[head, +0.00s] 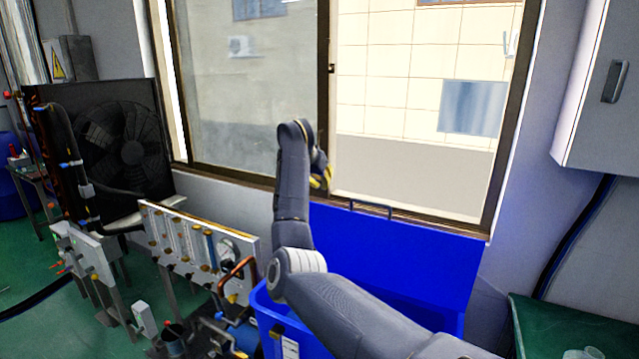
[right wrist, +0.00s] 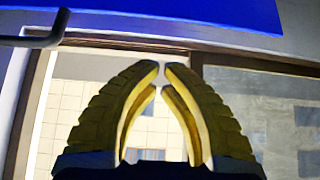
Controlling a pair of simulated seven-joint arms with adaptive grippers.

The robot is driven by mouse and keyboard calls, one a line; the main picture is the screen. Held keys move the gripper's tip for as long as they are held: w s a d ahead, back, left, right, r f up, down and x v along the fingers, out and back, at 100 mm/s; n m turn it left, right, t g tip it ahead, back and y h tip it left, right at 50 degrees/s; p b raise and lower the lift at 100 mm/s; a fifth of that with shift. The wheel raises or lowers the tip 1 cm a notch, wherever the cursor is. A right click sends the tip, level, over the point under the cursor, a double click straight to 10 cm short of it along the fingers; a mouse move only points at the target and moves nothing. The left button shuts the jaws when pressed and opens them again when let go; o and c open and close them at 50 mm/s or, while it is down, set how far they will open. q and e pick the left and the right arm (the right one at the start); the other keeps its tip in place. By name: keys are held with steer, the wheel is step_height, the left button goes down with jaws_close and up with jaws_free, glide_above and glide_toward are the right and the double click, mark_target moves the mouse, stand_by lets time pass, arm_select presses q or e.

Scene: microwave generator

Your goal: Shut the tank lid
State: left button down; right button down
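The blue tank (head: 265,313) stands at the bottom middle of the head view, partly hidden by my right arm. Its flat blue lid (head: 415,262) is open, standing up steeply at the back below the window. A dark handle (head: 371,208) sits on the lid's top edge. The lid (right wrist: 220,12) and handle (right wrist: 35,41) also show at the top of the right wrist view. My right gripper (head: 321,172) is left of and above the handle, apart from it. Its yellow fingertips (right wrist: 162,66) nearly meet, with nothing between them. My left gripper is not in view.
A window (head: 325,100) with a dark frame is behind the lid. A panel of flow meters (head: 195,245) and pipes stands left of the tank, with a large fan (head: 125,145) beyond. A grey cabinet (head: 605,110) hangs at right, above a green bin (head: 560,325).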

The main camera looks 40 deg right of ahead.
steer(key=shift+w+d+f, duration=0.1)
steer(key=shift+d+f, duration=0.05)
steer(key=shift+f, duration=1.25)
steer(key=shift+w+d+f, duration=0.1)
steer(key=shift+f, duration=1.3)
